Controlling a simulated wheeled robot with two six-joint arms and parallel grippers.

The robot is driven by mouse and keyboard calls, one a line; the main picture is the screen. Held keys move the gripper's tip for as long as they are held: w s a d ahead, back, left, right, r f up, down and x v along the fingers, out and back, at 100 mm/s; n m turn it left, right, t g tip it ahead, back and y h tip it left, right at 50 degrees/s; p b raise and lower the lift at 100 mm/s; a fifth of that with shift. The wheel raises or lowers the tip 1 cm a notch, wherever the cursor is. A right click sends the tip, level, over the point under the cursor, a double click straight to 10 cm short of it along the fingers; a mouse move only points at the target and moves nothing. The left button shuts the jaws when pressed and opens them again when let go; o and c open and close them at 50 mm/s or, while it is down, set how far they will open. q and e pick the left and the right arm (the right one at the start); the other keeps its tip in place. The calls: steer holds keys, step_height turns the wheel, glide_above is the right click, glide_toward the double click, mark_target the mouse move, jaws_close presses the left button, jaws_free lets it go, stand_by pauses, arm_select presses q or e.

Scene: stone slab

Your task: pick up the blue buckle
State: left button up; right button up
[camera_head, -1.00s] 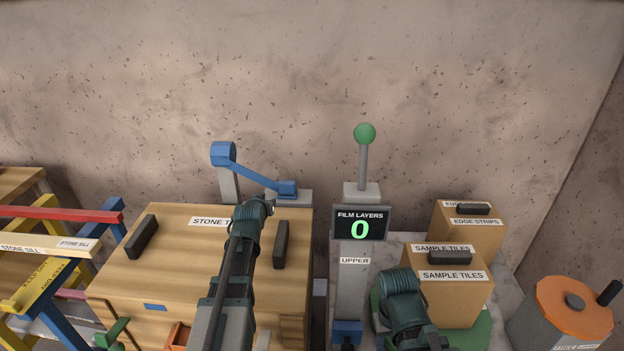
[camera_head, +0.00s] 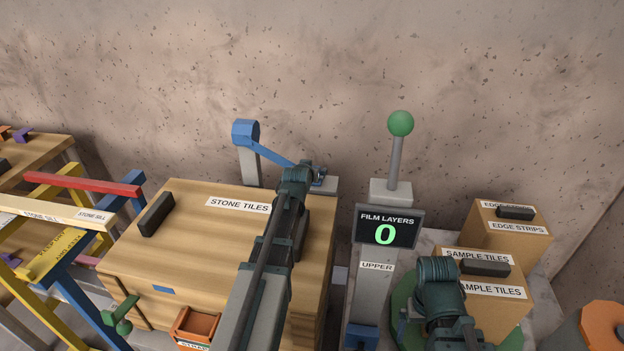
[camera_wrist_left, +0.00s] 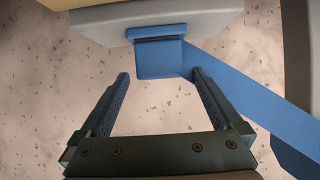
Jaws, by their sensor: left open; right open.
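The blue buckle (camera_head: 319,178) is at the low end of a sloping blue strap, by a grey block behind the stone tiles crate. My left wrist partly covers it in the head view. In the left wrist view the buckle (camera_wrist_left: 160,58) is a blue block against a pale grey block, just beyond and between the fingertips. My left gripper (camera_wrist_left: 160,76) is open and empty, with a finger on either side below the buckle; contact is not visible. My right gripper (camera_head: 407,320) is open at the lower right, mostly hidden by its wrist, away from the buckle.
The stone tiles crate (camera_head: 190,245) lies under my left arm.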

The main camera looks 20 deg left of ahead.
arm_select(q)
steer(key=shift+b+x, duration=0.35)
steer(key=shift+x, duration=0.65)
steer(key=shift+w+r, duration=0.1)
steer(key=shift+r, duration=0.1)
arm_select(e)
steer(key=shift+s+d+f, duration=0.15)
steer(key=shift+s+f, duration=0.25)
steer(key=shift+f, duration=0.2)
arm_select(q)
steer(key=shift+w+b, duration=0.15)
steer(key=shift+b, duration=0.15)
steer(key=c, duration=1.3)
arm_select(e)
steer(key=shift+f, duration=0.1)
arm_select(q)
steer(key=shift+c, duration=0.2)
steer(key=shift+w+r+p, duration=0.2)
steer(key=shift+r+p, duration=0.1)
steer(key=shift+p, duration=0.2)
steer(key=shift+w+a+p, duration=0.1)
steer(key=shift+w+p, duration=0.2)
steer(key=shift+p, duration=0.1)
steer(key=r+p, duration=0.8)
steer(key=shift+s+r+p, duration=0.3)
steer(key=shift+p, duration=0.05)
arm_select(e)
step_height(320, 180, up, 10)
steer(key=shift+w, duration=0.4)
